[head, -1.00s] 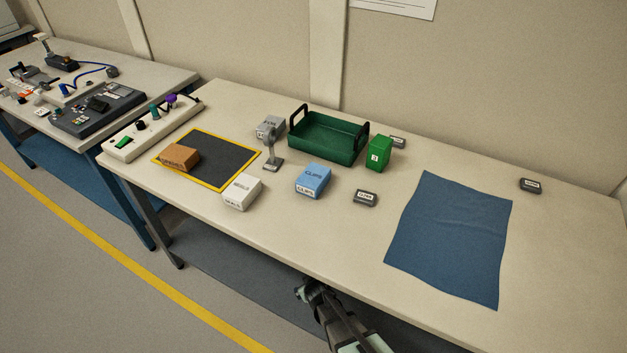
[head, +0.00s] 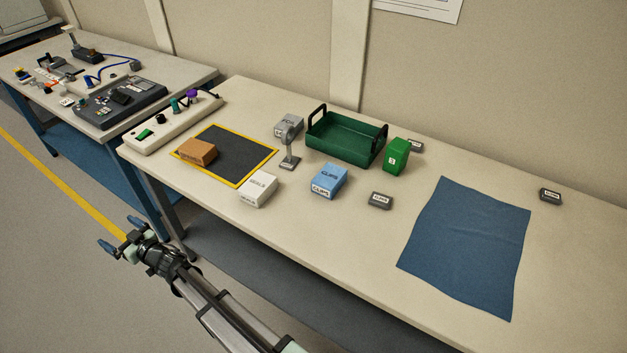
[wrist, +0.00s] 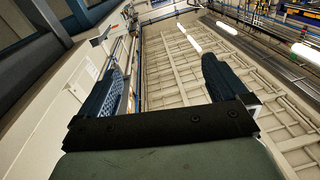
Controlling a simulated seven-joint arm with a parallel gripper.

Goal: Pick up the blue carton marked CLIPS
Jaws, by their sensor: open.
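The blue carton (head: 329,181) marked CLIPS sits upright near the middle of the table (head: 300,228), between a white carton and a small dark labelled block. My gripper (head: 116,250) is open and empty, out over the floor to the left of the table's front edge and well away from the carton. In the wrist view my gripper (wrist: 165,82) shows two blue fingers spread apart, with only walls and ceiling lights beyond them. The carton does not show in the wrist view.
Near the carton are a white carton (head: 258,189), a grey stand (head: 289,150), a green tray (head: 345,140), a green carton (head: 396,157) and a dark block (head: 381,201). An orange carton (head: 196,151) lies on a yellow-edged mat (head: 240,165). A blue cloth (head: 468,245) covers the right.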

